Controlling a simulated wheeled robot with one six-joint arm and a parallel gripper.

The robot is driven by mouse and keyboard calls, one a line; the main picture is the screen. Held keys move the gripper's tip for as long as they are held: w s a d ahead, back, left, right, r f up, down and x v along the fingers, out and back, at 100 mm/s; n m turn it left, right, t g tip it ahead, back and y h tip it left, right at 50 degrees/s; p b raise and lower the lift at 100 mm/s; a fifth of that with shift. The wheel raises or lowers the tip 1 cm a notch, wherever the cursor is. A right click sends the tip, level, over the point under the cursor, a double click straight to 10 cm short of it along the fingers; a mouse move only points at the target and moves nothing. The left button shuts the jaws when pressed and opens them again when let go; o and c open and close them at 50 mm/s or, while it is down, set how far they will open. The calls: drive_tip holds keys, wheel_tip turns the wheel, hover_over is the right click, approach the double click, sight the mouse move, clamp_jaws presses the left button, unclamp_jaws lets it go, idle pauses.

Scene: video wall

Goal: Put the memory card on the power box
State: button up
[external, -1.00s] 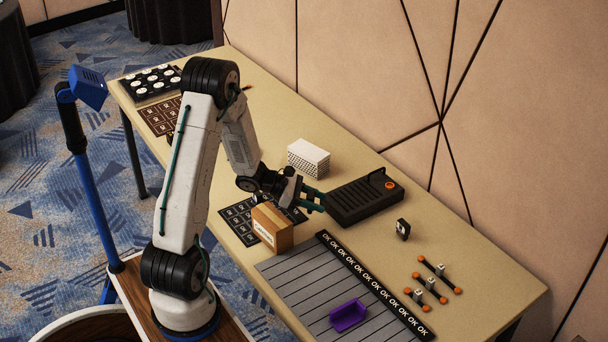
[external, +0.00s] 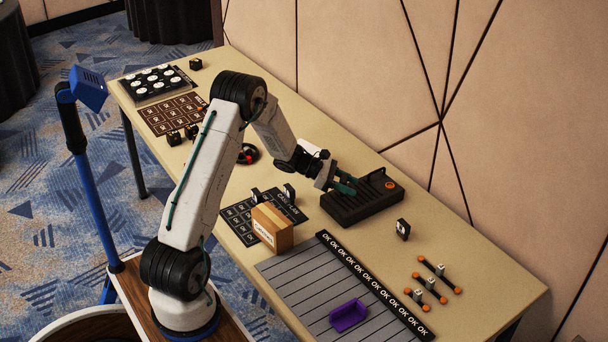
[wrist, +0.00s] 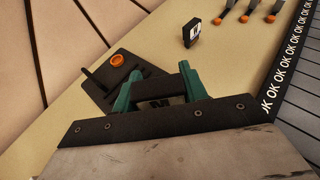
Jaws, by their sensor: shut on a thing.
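The power box (external: 362,203) is a long, flat black box with slots and an orange knob, lying at the wall side of the table. It also shows in the wrist view (wrist: 127,66). My gripper (external: 347,187) is over its left end, green fingers reaching across it. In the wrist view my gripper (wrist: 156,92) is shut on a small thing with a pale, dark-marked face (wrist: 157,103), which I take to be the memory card. Most of it is hidden by the gripper body. I cannot tell whether it touches the power box.
A cardboard box (external: 272,228) stands by a dark printed mat (external: 238,222) with small black blocks. A black block (external: 403,228) stands right of the power box. A purple tray (external: 348,315) sits on the striped grey mat. Clear tabletop lies beyond the orange-ended bars (external: 440,276).

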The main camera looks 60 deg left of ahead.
drive_tip(key=shift+f, duration=1.7)
drive_tip(key=shift+f, duration=0.1)
drive_tip(key=o, duration=1)
drive_tip(key=v, duration=1.2)
